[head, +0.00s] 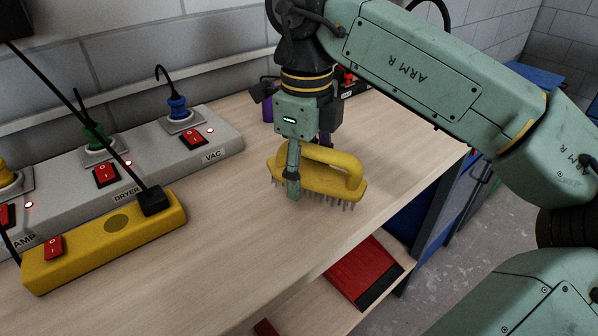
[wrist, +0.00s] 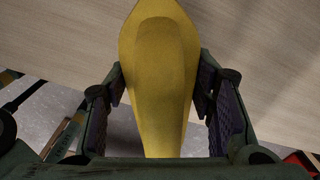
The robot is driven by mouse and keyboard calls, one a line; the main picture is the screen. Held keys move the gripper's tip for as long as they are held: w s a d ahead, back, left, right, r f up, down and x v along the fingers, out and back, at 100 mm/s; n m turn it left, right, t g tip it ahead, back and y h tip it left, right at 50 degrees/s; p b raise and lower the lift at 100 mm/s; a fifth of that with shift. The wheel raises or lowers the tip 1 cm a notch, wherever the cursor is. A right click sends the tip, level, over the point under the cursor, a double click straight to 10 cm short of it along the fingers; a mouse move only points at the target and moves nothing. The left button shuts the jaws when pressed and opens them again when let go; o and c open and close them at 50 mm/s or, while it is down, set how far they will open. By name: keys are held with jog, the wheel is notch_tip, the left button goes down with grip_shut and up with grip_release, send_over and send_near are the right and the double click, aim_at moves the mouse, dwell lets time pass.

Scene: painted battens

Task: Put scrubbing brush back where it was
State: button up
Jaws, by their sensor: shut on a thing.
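The scrubbing brush (head: 345,180) is yellow with a loop handle and bristles pointing down. It is over the wooden bench top (head: 235,230), near the bench's right edge. My gripper (head: 299,190) points down and is shut on the brush, one finger showing on its near side. In the wrist view the yellow brush (wrist: 160,75) fills the middle, between the two dark finger pads of my gripper (wrist: 163,110). Whether the bristle tips touch the bench or hang just above it I cannot tell. The gripper hides part of the brush's left end.
A grey socket strip (head: 225,140) with red switches and plugs runs along the wall. A yellow power strip (head: 110,235) lies before it. A purple item (head: 267,113) stands behind my gripper. A red object (head: 362,272) lies on the lower shelf. The bench front is clear.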

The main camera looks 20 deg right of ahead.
jog(key=shift+w+a, duration=0.15)
jog(key=shift+w, duration=0.85)
jog(key=shift+f+p, duration=0.5)
jog(key=shift+f, duration=1.55)
jog(key=o, duration=1.2)
jog(key=shift+r, duration=0.1)
notch_tip(320, 180, up, 12)
jog(key=p, duration=0.8)
jog(key=shift+r, duration=0.1)
